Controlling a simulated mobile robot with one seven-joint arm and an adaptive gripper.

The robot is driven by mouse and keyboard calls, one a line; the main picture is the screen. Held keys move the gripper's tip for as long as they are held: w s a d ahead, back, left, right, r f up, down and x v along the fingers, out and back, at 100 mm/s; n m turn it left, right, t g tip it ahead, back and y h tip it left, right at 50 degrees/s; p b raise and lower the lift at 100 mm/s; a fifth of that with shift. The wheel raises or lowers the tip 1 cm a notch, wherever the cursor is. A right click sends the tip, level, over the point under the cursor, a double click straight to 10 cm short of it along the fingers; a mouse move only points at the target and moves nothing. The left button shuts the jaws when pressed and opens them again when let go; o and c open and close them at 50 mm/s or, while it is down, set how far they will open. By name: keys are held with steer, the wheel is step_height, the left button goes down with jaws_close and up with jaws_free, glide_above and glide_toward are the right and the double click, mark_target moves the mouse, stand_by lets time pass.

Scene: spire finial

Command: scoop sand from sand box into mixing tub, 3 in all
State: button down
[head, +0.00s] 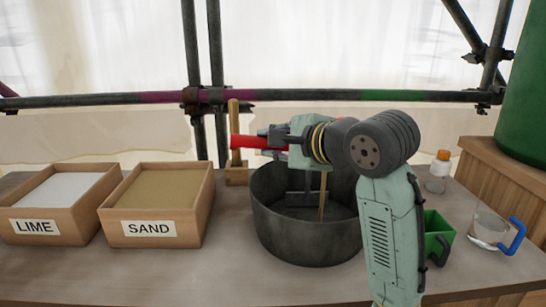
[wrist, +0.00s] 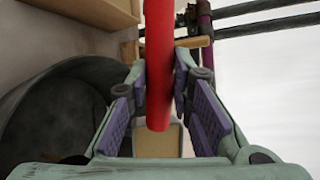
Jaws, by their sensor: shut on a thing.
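My gripper (head: 275,138) is shut on a red handle (head: 250,142), above the back left rim of the mixing tub. In the wrist view the red handle (wrist: 158,70) runs between the finger pads (wrist: 165,95); what tool it belongs to I cannot tell. The dark grey mixing tub (head: 300,240) stands on the bench, and its wall also shows in the wrist view (wrist: 25,115). A grey frame-like part (head: 305,198) and a thin wooden stick (head: 323,197) show inside it. The sand box (head: 150,228), labelled SAND, stands left of the tub, full of tan sand (head: 158,187).
The lime box (head: 36,227) is at the far left. Right of my arm are a green container (head: 438,232), a glass jug (head: 488,230) with blue handle and an orange-capped bottle (head: 438,175). Scaffold poles (head: 100,98) cross behind.

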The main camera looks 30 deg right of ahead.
steer(key=shift+s+a+f+t+h+b, duration=0.1)
steer(key=shift+s+f+t+h+b, duration=0.15)
steer(key=shift+t+b, duration=0.95)
steer(key=shift+s+a+f+t+h+b, duration=0.1)
steer(key=shift+f+t+h+b, duration=0.15)
steer(key=shift+t+b, duration=0.9)
steer(key=shift+r+g+b, duration=0.1)
steer(key=shift+g+b, duration=0.25)
steer(key=shift+b, duration=0.05)
